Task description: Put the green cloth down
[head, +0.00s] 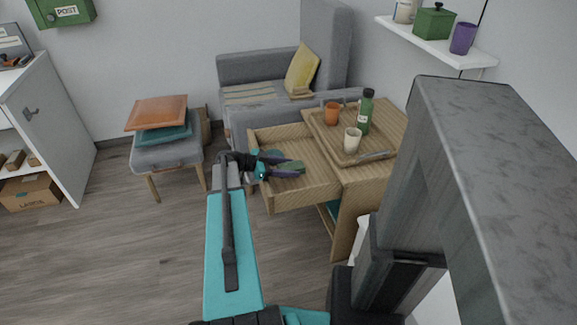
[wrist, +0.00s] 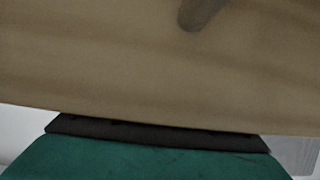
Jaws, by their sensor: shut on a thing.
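The green cloth (head: 291,167) is a small dark-green piece in the head view, at the open wooden drawer (head: 318,185). My gripper (head: 282,166) is shut on the cloth, over the inside of the drawer. I cannot tell whether the cloth touches the drawer floor.
The drawer is pulled out of a wooden cabinet (head: 385,132), whose top holds a tray (head: 377,155) with a green bottle (head: 366,111), an orange cup (head: 331,113) and a cream cup (head: 352,140). A grey armchair (head: 250,68) stands behind. A stool (head: 165,155) with cushions stands left.

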